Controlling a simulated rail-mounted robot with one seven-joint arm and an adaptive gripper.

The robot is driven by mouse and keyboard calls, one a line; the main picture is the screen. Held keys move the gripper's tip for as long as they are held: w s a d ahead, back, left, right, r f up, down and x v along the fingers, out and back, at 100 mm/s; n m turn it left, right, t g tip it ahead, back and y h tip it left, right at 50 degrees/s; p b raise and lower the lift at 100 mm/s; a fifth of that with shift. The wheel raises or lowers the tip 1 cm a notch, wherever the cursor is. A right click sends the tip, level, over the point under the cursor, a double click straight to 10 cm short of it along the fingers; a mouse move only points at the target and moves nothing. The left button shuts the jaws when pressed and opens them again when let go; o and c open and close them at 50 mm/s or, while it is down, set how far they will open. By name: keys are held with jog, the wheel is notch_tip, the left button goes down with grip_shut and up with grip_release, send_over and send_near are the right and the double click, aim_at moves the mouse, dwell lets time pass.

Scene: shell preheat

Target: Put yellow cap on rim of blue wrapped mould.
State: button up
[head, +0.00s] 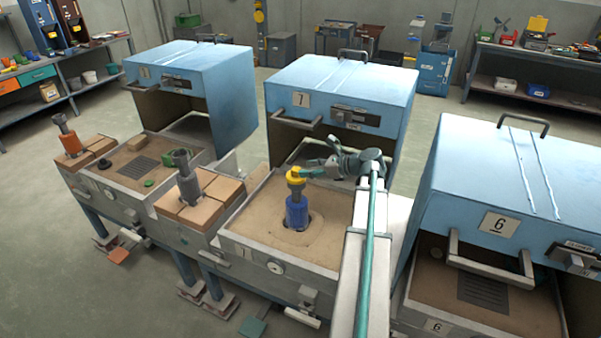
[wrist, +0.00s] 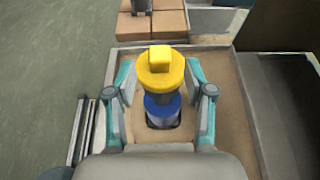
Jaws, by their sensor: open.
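The blue wrapped mould (head: 297,211) stands upright in the sand bed of the middle station, with a grey neck rising above the blue band. The yellow cap (head: 296,174) sits at the top of that neck. In the wrist view the yellow cap (wrist: 160,69) covers the mould's rim, and the blue band (wrist: 162,108) shows below it. My gripper (wrist: 160,75) is open, with one teal finger on each side of the cap and a visible gap to it. In the head view my gripper (head: 310,170) reaches the cap from the right. The rim under the cap is hidden.
The blue hood numbered 7 (head: 340,95) stands open behind the mould. Wooden-looking blocks (head: 200,200) with a grey mould (head: 187,178) lie left. The hood numbered 6 (head: 510,190) is at right. Sand around the blue mould (head: 262,215) is clear.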

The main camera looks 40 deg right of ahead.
jog(key=b+v, duration=0.1)
jog(key=v, duration=0.6)
jog(key=shift+s, duration=0.2)
jog(key=a+f+n+g, duration=0.2)
jog(key=a+f, duration=0.5)
jog(key=w+a+f+n+g+y, duration=0.1)
jog(key=a+f+n+g, duration=0.1)
jog(key=a+f, duration=0.6)
jog(key=w+a+f+n+g, duration=0.1)
jog(key=a+f+n+g, duration=0.2)
jog(key=a+f, duration=0.4)
jog(key=shift+w+a+f+n+y, duration=0.1)
jog(key=shift+f+n+y, duration=0.05)
jog(key=shift+f+n, duration=0.2)
jog(key=shift+a+f+n+y, duration=0.15)
jog(key=shift+f+n, duration=0.1)
jog(key=shift+f, duration=0.15)
jog(key=s+a+f+n+g+h, duration=0.3)
jog(key=s+a+f+n+g, duration=0.5)
jog(key=s+a+f+n, duration=0.85)
jog(key=s+a+f+n+g+h, duration=0.2)
jog(key=s+f, duration=0.3)
jog(key=s, duration=0.4)
jog(key=s+a+f+n+g+h, duration=0.2)
jog(key=s+a+f+n, duration=0.1)
jog(key=s+f, duration=0.3)
jog(key=s+n, duration=0.1)
jog(key=s, duration=0.1)
jog(key=shift+s+f, duration=0.3)
jog(key=shift+s, duration=0.1)
